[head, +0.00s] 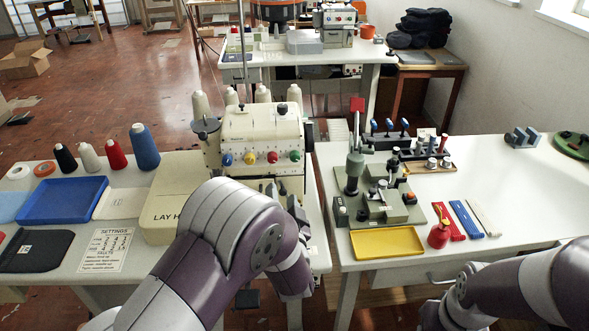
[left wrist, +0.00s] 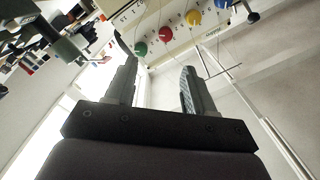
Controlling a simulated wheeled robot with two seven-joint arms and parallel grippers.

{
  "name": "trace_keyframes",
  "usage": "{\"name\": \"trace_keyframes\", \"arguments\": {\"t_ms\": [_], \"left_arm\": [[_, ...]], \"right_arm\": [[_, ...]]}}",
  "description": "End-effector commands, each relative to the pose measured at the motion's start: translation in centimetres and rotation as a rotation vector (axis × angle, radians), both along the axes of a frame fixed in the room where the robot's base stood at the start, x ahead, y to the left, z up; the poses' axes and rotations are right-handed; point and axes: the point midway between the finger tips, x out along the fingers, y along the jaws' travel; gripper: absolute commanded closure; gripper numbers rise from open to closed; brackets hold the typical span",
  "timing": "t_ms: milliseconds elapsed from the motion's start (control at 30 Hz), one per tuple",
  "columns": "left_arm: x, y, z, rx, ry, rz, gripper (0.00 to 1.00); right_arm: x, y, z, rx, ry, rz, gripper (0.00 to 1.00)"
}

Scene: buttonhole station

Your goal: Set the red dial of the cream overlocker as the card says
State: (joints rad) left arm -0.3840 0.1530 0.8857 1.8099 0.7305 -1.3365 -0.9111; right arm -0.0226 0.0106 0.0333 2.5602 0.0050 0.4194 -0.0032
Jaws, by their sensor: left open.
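The cream overlocker (head: 262,127) stands on the left table, with blue, yellow, red and green dials across its front. The red dial (head: 273,157) is third from the left, beside the green dial (head: 295,155). In the left wrist view the red dial (left wrist: 165,34) shows beyond my fingers, with the green dial (left wrist: 140,48) nearer the left finger. My left gripper (left wrist: 157,72) is open and empty, apart from the dials. The settings card (head: 105,250) lies at the table's front left; its small print is not legible to me. My right gripper is out of view.
Thread cones (head: 145,147) and a blue tray (head: 62,200) lie left of the overlocker. A gap separates the tables.

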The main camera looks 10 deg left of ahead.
Motion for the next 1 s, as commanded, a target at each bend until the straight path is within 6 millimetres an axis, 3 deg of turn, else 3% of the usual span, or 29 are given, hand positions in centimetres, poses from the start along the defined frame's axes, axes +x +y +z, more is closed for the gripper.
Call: {"name": "trace_keyframes", "arguments": {"t_ms": [167, 400, 533, 700, 1000], "left_arm": [[2.0, 0.9, 0.4, 0.039, -0.005, 0.006, 0.46], [8.1, 2.9, 0.5, 0.037, -0.004, 0.003, 0.46], [10.4, 3.6, 0.4, 0.036, -0.003, 0.002, 0.46], [11.8, 4.0, 0.4, 0.036, -0.002, 0.001, 0.46], [12.0, 4.1, 0.4, 0.036, -0.002, 0.000, 0.49]], "right_arm": [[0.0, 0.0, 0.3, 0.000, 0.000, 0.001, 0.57], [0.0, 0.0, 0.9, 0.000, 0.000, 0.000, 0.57], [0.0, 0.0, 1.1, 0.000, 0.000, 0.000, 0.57], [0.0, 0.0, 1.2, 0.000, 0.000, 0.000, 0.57], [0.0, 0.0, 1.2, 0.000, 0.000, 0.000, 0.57]]}}
